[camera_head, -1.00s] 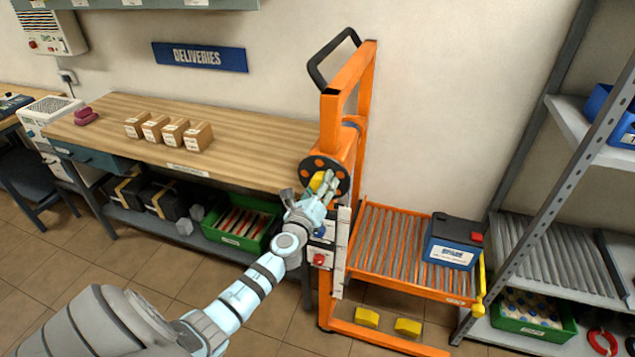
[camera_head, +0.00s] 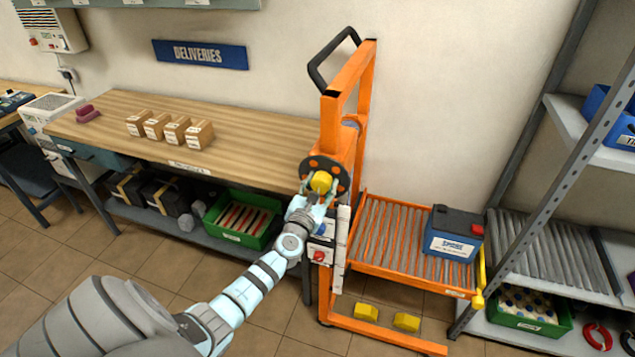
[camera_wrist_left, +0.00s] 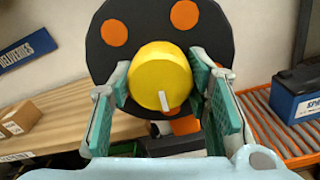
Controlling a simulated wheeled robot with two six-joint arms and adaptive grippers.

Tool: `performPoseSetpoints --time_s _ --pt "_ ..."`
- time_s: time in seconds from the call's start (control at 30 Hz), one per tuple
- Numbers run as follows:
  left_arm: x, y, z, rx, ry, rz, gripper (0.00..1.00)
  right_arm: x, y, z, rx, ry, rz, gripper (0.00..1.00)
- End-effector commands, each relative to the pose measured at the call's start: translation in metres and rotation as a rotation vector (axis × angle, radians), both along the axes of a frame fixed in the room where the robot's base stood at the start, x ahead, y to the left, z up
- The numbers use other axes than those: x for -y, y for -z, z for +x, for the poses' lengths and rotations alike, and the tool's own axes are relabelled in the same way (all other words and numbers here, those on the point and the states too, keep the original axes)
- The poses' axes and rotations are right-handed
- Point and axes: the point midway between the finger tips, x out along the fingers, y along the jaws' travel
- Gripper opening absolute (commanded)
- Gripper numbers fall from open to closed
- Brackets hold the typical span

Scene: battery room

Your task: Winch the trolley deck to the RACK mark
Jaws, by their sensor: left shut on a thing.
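The orange trolley has a deck with rollers (camera_head: 385,238), level or nearly so, beside the mast (camera_head: 348,110). A blue battery (camera_head: 453,245) with a red terminal cap sits on the deck's right part. The winch is a black disc with orange spots (camera_wrist_left: 115,32) and a yellow knob (camera_wrist_left: 160,72) with a white mark low on its face. My left gripper (camera_head: 320,190) is shut on the knob, one finger on each side. A white scale strip (camera_head: 341,250) runs down the mast; its marks are too small to read. My right gripper is not in view.
A wooden bench (camera_head: 240,125) with several small boxes stands left of the trolley. A grey rack (camera_head: 550,255) stands close to the deck's right end. A red button (camera_head: 319,256) sits on the mast below my gripper. Two yellow blocks (camera_head: 366,312) lie under the deck.

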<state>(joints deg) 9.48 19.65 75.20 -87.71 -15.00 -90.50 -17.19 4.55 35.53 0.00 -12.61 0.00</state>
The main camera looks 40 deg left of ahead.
Motion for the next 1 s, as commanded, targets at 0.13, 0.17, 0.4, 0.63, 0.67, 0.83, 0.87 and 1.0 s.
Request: performPoseSetpoints --time_s 0.13,0.17,0.4,0.63,0.67,0.83,0.87,1.0 --pt "0.0 0.003 -0.0013 -0.041 0.0 0.094 0.16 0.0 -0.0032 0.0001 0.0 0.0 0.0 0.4" --pt "0.0 0.0031 -0.0014 -0.047 0.0 0.11 0.16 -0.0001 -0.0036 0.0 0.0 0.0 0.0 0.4" --pt "0.0 0.0033 -0.0014 -0.08 0.001 0.205 0.16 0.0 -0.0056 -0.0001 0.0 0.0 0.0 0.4" --pt "0.0001 0.0035 -0.0012 -0.091 0.002 0.239 0.16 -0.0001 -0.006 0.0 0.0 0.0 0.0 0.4" --pt "0.0001 0.0036 -0.0012 -0.091 0.002 0.24 0.16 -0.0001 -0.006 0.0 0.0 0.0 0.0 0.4" --pt "0.0 0.0037 -0.0013 -0.091 0.002 0.24 0.16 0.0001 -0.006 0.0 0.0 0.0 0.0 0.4" --pt "0.0001 0.0036 -0.0012 -0.091 0.002 0.24 0.16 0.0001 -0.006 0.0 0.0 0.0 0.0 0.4" --pt "0.0001 0.0036 -0.0012 -0.091 0.002 0.239 0.47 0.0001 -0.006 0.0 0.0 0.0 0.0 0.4"
